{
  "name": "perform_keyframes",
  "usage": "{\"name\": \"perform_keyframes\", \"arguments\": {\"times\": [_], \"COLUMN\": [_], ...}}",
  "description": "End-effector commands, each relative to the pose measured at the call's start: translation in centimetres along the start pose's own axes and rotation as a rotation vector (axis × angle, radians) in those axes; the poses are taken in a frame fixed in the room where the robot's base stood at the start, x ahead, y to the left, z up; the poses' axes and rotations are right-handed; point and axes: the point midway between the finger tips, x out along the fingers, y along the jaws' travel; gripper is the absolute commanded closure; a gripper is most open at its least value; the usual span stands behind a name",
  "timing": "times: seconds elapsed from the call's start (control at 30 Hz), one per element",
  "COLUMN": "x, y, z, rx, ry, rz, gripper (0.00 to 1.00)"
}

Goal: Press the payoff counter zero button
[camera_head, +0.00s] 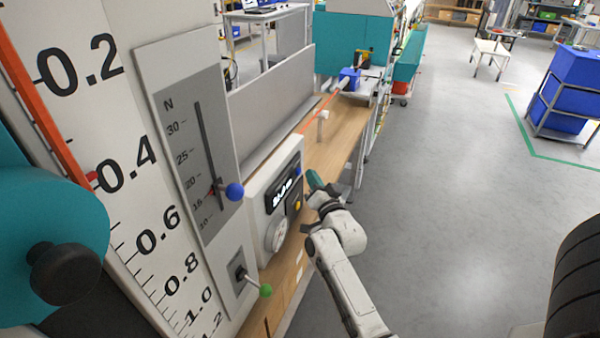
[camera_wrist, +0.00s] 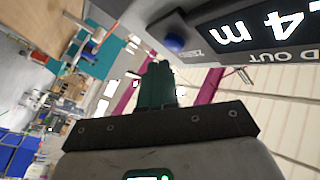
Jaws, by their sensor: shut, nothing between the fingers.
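The payoff counter is a pale box (camera_head: 268,185) with a dark lit display (camera_head: 285,192) on the wooden bench. A small blue button (camera_head: 298,170) sits at the display's far end, and a yellow one (camera_head: 297,207) is lower on the box. The wrist view shows the blue button (camera_wrist: 176,44) beside large lit digits (camera_wrist: 268,26), with a small label too small to read surely. My gripper (camera_head: 314,180) has teal fingers, shut and empty, just right of the box. In the wrist view its fingertips (camera_wrist: 158,70) look close to the blue button, with a visible gap.
A tension scale panel with a blue knob (camera_head: 235,191) and a green-tipped lever (camera_head: 265,290) stand left of the counter. A dial (camera_head: 277,234) is on the box's lower face. A blue block (camera_head: 349,78) lies farther along the bench.

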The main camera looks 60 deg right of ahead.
Motion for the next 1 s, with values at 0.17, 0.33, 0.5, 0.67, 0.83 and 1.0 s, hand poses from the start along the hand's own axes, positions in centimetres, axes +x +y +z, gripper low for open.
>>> {"name": "perform_keyframes", "arguments": {"times": [0.17,0.33,0.5,0.67,0.83,1.0], "x": [0.11,0.53,0.63,0.61,0.65,0.77], "y": [-0.12,-0.49,-0.49,-0.47,-0.50,-0.56], "z": [0.02,0.20,0.41,0.41,0.43,0.51], "rx": [0.000,0.001,0.000,0.000,0.000,0.001], "ry": [0.000,0.000,0.001,0.000,0.000,0.000], "rz": [0.000,-0.001,-0.001,0.000,0.000,0.000], "gripper": [1.00,1.00,1.00,1.00,1.00,1.00]}}
